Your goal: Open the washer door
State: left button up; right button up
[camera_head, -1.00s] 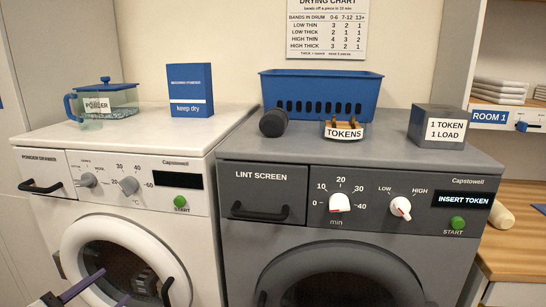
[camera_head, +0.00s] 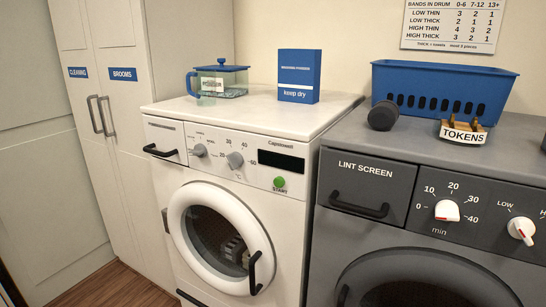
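The white washer (camera_head: 296,218) stands in the middle of the head view, left of a grey dryer. Its round door (camera_head: 180,222) has a white ring and dark glass, and looks closed. A black door handle (camera_head: 254,273) sits on the right side of the ring. Something grey and toothed shows dimly behind the glass. Neither of my grippers is in view.
The grey dryer (camera_head: 324,237) stands close on the right, with a blue basket (camera_head: 440,84) and a tokens holder (camera_head: 463,132) on top. A blue-lidded jug (camera_head: 222,82) and a blue powder box (camera_head: 299,76) stand on the washer. Tall cabinets (camera_head: 112,130) and wooden floor (camera_head: 112,286) lie left.

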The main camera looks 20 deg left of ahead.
aim_at(200, 196)
jog(key=u, duration=1.95)
jog(key=k, duration=0.95)
jog(key=u, duration=1.7)
jog(key=i, duration=0.2)
jog(key=z, duration=1.3)
jog(key=i, duration=1.25)
jog(key=z, duration=0.85)
